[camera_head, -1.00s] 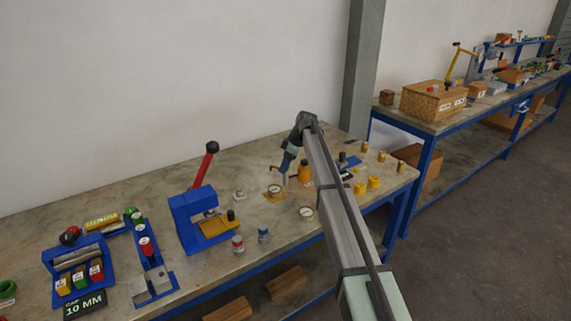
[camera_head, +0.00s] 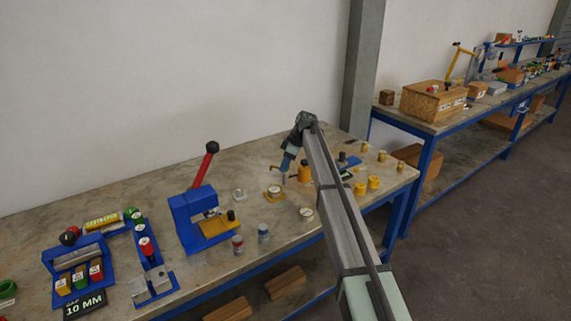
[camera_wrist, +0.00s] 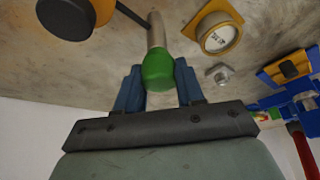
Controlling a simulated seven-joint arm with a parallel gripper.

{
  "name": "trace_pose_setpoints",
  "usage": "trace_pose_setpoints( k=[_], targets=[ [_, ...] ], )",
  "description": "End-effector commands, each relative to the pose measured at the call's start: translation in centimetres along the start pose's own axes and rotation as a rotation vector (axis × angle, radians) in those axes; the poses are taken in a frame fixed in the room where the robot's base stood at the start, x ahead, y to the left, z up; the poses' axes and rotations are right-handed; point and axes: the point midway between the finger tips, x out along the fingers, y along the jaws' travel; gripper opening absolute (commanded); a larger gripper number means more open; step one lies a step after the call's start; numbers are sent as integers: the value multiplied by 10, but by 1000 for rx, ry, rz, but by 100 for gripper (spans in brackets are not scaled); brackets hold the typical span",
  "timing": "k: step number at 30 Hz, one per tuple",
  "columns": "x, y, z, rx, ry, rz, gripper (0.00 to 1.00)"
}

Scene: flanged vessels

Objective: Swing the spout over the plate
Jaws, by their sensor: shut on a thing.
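My gripper (camera_wrist: 158,88) has its blue fingers closed around a green grip (camera_wrist: 158,70) at the end of a pale metal spout tube (camera_wrist: 155,30). A dark rod runs from the tube toward a yellow vessel (camera_wrist: 68,15) with a dark round top, at the upper left of the wrist view. The yellow plate (camera_wrist: 238,17), with a white round dial on it, lies to the right of the tube, apart from it. In the head view my gripper (camera_head: 287,172) is low over the bench, between the yellow plate (camera_head: 265,197) and the yellow vessel (camera_head: 304,171). The spout is too small there to make out clearly.
A blue press (camera_head: 190,222) with a red lever stands to the left. Several yellow pieces (camera_head: 374,182) stand to the right of my arm.

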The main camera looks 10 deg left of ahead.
Motion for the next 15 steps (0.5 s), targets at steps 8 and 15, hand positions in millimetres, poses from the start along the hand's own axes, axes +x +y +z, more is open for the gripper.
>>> trace_pose_setpoints(
  k=[8, 15],
  targets=[
    [0, 0, 0, -13, 0, -5, 0],
    [0, 1, 0, -102, 0, -43, 0]
  ],
)
